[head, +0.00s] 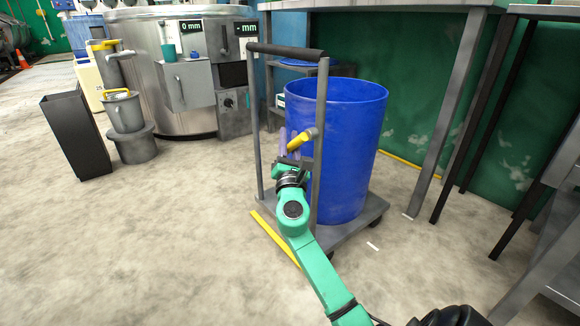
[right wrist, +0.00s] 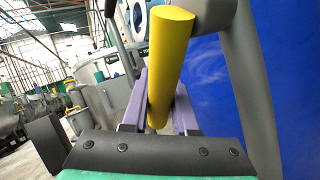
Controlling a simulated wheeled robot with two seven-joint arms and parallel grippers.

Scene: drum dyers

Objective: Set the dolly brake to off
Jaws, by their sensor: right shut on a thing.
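The dolly (head: 372,208) is grey, with a tall push handle (head: 286,51) at its left end. A yellow brake lever (head: 304,138) is mounted on the near handle post and tilts up to the right. My right gripper (head: 291,150) reaches it from below. In the right wrist view the brake lever (right wrist: 170,65) stands between the two purple fingers of my right gripper (right wrist: 163,100), which is shut on it. The far part of the lever's mount is partly hidden in that view. My left gripper is in neither view.
A blue drum (head: 345,130) stands on the dolly, close behind the handle post. A yellow floor strip (head: 272,238) lies beside the dolly. A steel machine (head: 140,60), a black bin (head: 76,135) and grey cans (head: 127,112) stand at left. Bench legs (head: 455,110) stand at right.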

